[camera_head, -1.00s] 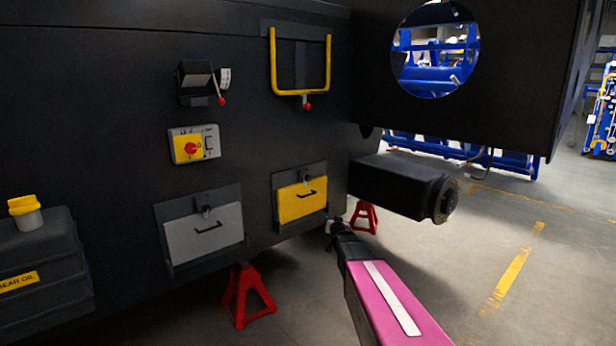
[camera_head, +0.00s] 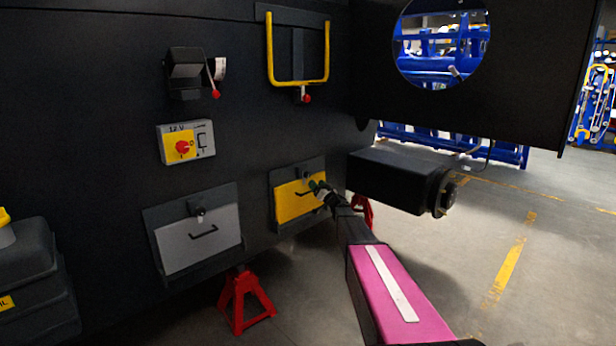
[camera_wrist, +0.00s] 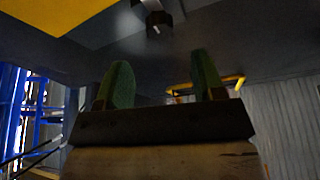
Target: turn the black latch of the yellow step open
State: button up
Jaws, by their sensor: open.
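The yellow step (camera_head: 290,206) is a yellow panel with a dark handle, set in a dark frame low on the black chassis wall. Its black latch (camera_head: 306,174) is at the panel's top edge; it also shows at the top of the wrist view (camera_wrist: 153,16), with part of the yellow panel (camera_wrist: 75,12) at the upper left. My gripper (camera_head: 320,188) is in front of the panel's upper right, close to the latch. In the wrist view my gripper (camera_wrist: 164,80) has its two green fingers apart with nothing between them. The latch appears beyond the fingertips, apart from them.
A grey panel (camera_head: 180,248) with a similar latch is to the left. A yellow U-shaped bar (camera_head: 328,65) and a red-knobbed lever (camera_head: 215,92) are above. A black cylinder-ended box (camera_head: 395,183) juts out just right of the step. Red stands (camera_head: 243,300) are below.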

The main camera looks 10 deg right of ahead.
aim_at(308, 175)
jog(key=x, duration=0.8)
jog(key=c, duration=0.9)
